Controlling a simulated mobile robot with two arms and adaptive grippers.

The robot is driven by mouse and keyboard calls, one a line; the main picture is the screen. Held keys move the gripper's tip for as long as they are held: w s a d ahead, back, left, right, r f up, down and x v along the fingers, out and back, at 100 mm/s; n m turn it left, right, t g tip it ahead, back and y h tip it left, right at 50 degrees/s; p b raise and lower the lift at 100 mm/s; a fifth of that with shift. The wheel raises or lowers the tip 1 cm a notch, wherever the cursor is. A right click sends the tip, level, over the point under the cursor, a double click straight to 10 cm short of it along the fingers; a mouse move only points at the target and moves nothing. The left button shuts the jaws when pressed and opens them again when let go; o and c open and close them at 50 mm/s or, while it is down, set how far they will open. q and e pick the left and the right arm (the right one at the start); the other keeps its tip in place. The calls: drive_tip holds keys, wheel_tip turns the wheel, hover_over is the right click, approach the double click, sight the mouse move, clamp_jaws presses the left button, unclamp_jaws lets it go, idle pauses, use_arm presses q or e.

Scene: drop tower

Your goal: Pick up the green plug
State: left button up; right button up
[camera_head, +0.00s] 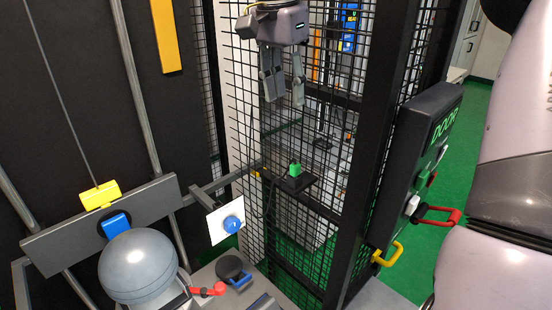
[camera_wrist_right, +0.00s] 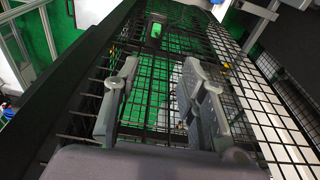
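The green plug (camera_head: 295,168) is small and stands on a small black shelf (camera_head: 298,187) at the mesh fence, at the middle of the head view. A small green shape on a dark patch near the top of the right wrist view (camera_wrist_right: 156,30) looks like the plug. My right gripper (camera_head: 285,100) points down above the plug in the head view, clearly apart from it. Its two fingers are spread with nothing between them, as the right wrist view also shows (camera_wrist_right: 161,65). My left gripper is not in view.
Black mesh fence (camera_head: 246,110) and a thick black post (camera_head: 382,130) surround the shelf. A DOOR control box (camera_head: 420,150) with a red handle (camera_head: 440,213) is at right. A grey ball (camera_head: 138,268) and a white plate with a blue knob (camera_head: 231,224) are at left.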

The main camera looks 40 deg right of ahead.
wheel_tip(320, 180, down, 3)
drive_tip(key=p, duration=0.2)
hover_over(295, 165)
drive_tip(key=f, duration=0.8)
drive_tip(key=shift+w+a, duration=0.35)
drive_tip(key=shift+w, duration=0.05)
drive_tip(key=shift+f, duration=0.4)
drive_tip(key=shift+s+d+f, duration=0.1)
drive_tip(key=shift+s+f, duration=0.05)
drive_tip(key=shift+f, duration=0.25)
drive_tip(key=f, duration=0.1)
drive_tip(key=f+p, duration=0.1)
drive_tip(key=f, duration=0.1)
drive_tip(key=shift+s+d+f+p, duration=0.2)
drive_tip(key=shift+s+f+p, duration=0.1)
drive_tip(key=shift+p, duration=0.1)
drive_tip(key=shift+w+f, duration=0.15)
drive_tip(key=shift+f, duration=0.35)
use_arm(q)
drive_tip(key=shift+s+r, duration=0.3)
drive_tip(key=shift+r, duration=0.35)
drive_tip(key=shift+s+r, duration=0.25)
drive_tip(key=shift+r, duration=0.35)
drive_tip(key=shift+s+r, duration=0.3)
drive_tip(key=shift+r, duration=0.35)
use_arm(e)
clamp_jaws()
